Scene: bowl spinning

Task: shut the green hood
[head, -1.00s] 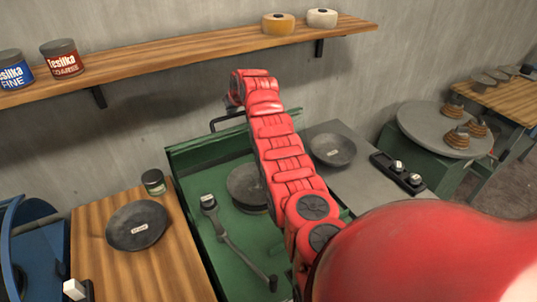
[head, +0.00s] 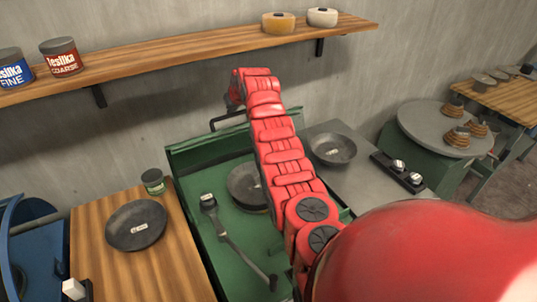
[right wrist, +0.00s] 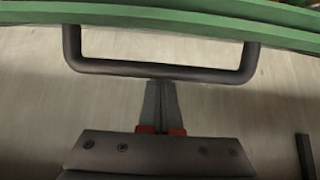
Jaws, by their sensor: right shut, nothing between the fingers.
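The green hood (head: 205,151) stands raised at the back of the green machine (head: 199,257), against the wall side. Its dark handle (head: 226,119) sticks out behind its top edge. In the right wrist view the handle (right wrist: 160,70) is a dark bar fixed to the green hood edge (right wrist: 170,14). My right gripper (right wrist: 161,88) is shut and empty, its fingertips right at the middle of the bar; I cannot tell whether they touch it. In the head view my right gripper (head: 232,104) is small and partly hidden by its wrist. My left gripper is out of view.
Inside the machine are a dark bowl (head: 246,187) and a pivoting arm (head: 236,243). A wooden table (head: 163,268) with a bowl (head: 136,225) and a jar (head: 153,182) stands left. A grey top (head: 360,176) with another bowl (head: 332,149) stands right. A shelf (head: 190,53) runs above.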

